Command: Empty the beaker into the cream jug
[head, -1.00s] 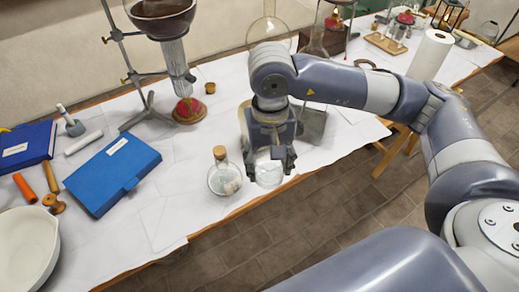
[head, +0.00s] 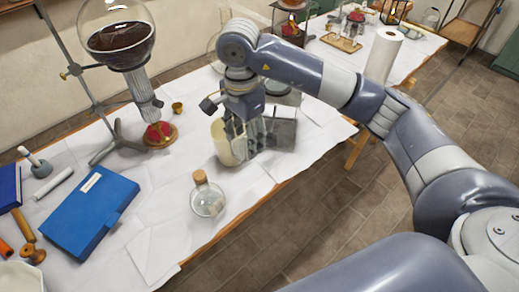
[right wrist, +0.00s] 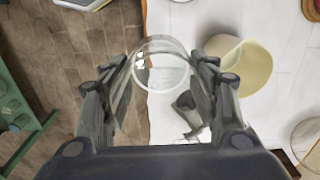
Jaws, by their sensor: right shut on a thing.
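The clear glass beaker (right wrist: 160,78) is between the fingers of my right gripper (head: 250,150), which is shut on it. In the head view the beaker is mostly hidden by the fingers, and its contents are hard to make out. The cream jug (head: 221,146) stands upright on the white-covered table, just left of my right gripper. In the right wrist view the jug (right wrist: 252,70) is to the right of the beaker, apart from it, and its opening shows. My left gripper is not in view.
A corked round flask (head: 207,200) stands near the table's front edge. A stand with a large bulb of dark liquid (head: 118,42) is at the back left. A blue box (head: 92,212) lies at the left. Glassware and a paper roll (head: 383,55) are farther back.

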